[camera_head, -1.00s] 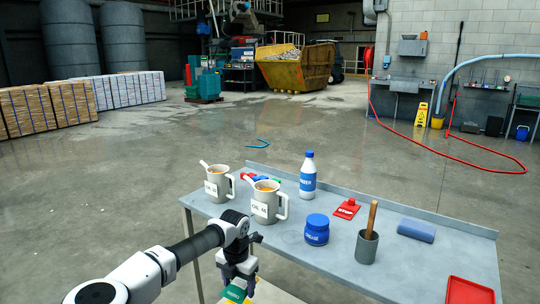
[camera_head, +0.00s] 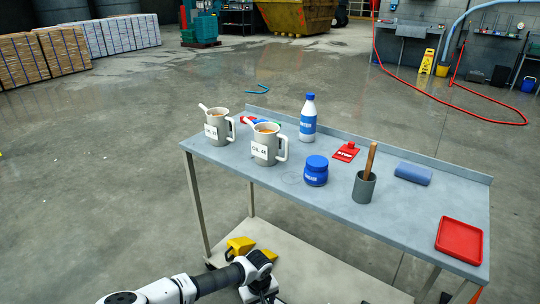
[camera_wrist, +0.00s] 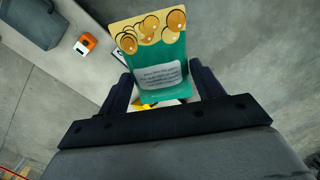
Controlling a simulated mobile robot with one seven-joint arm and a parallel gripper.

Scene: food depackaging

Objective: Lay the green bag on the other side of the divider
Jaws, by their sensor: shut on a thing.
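The green bag (camera_wrist: 162,72) has a yellow top edge with round golden pictures and a grey text label. It is in the wrist view, between the two dark fingers of my gripper (camera_wrist: 163,82), which is shut on it. In the head view, my gripper (camera_head: 262,297) is at the bottom edge, low in front of the table's lower shelf. The bag and fingertips are out of frame there. I cannot make out a divider in either view.
The grey table (camera_head: 300,205) holds labelled jugs, a bottle, a blue jar and a red tray (camera_head: 460,240). Its lower shelf (camera_head: 310,270) carries yellow objects (camera_head: 240,246) close to my arm.

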